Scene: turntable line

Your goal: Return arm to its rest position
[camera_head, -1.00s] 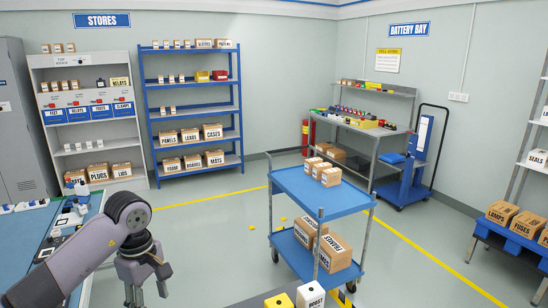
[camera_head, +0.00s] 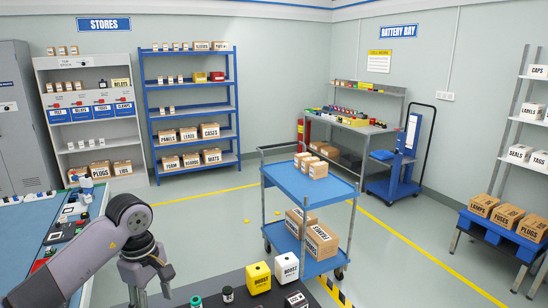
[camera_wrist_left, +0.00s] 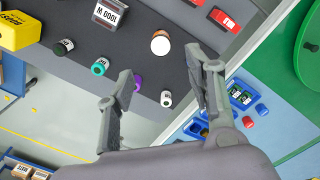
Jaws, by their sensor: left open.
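My left arm (camera_head: 95,250) comes in from the lower left in the head view, bent at a dark joint, with its wrist pointing down. My left gripper (camera_head: 148,294) hangs at the bottom edge, and its fingertips are cut off there. In the left wrist view the left gripper (camera_wrist_left: 160,66) shows two dark fingers spread apart with nothing between them. Below them lie a dark grey surface and small lidded jars, apart from the fingers. My right gripper is not in view.
A dark bench (camera_head: 235,294) at the bottom holds a yellow box (camera_head: 258,279), a white box (camera_head: 286,272) and small jars. A blue cart (camera_head: 312,188) with cartons stands beyond. A blue-topped table (camera_head: 35,225) is at left. Open floor lies between.

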